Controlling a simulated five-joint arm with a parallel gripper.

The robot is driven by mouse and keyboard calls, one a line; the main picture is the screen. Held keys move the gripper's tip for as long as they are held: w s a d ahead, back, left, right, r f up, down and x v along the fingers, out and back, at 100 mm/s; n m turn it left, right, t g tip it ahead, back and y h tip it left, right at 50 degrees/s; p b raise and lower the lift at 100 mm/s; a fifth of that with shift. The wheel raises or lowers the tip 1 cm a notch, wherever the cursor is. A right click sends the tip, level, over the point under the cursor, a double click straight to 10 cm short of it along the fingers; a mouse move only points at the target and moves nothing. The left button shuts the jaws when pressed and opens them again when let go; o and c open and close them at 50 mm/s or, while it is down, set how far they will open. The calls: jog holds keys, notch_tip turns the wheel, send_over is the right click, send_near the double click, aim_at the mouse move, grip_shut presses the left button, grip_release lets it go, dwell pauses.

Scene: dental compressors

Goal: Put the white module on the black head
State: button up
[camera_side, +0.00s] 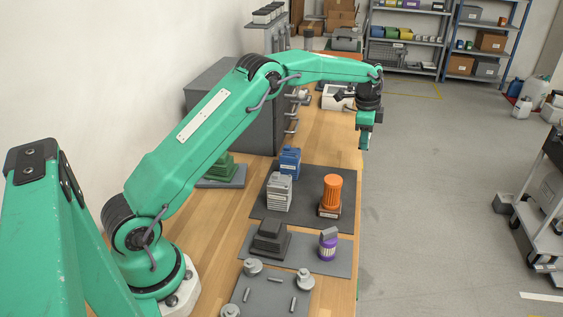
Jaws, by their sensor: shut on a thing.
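My gripper (364,143) hangs at the end of my arm, at the upper right of the work, near the bench's right edge and high above the mats. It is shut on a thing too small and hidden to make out. A pale grey-white ribbed module (279,194) stands upright on the dark mat, left and below my gripper, apart from it. A black stepped block (270,238), which looks like the black head, stands on the grey mat nearer the camera. Its top looks bare.
A blue module (290,161) and an orange ribbed cylinder (331,192) share the dark mat (305,215). A purple bottle-like part (327,245) stands right of the black block. A green stepped block (219,168) is at left. A white box (338,98) lies behind my gripper.

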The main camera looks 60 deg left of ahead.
jog(key=s+d+r+n, duration=0.3)
jog(key=s+d+r, duration=0.2)
jog(key=s+d, duration=0.35)
jog(key=s+d+r+n, duration=0.2)
jog(key=s+d+r, duration=0.4)
jog(key=s, duration=0.4)
jog(key=s+d+f+n, duration=0.1)
jog(key=s+d+n, duration=0.1)
jog(key=s, duration=1)
jog(key=s+d+f+n+g, duration=0.1)
jog(key=s+d+f+n, duration=0.1)
jog(key=s, duration=1)
jog(key=shift+s+f+n, duration=0.15)
jog(key=shift+s+n, duration=0.25)
jog(key=shift+n, duration=0.4)
jog(key=shift+a, duration=0.1)
jog(key=w+a+f, duration=0.2)
jog(key=a, duration=0.1)
jog(key=w+a+f, duration=0.2)
jog(key=a, duration=0.1)
jog(key=w+a+f, duration=0.2)
jog(key=a+f, duration=0.1)
jog(key=shift+w+a, duration=0.15)
jog(key=shift+a, duration=0.2)
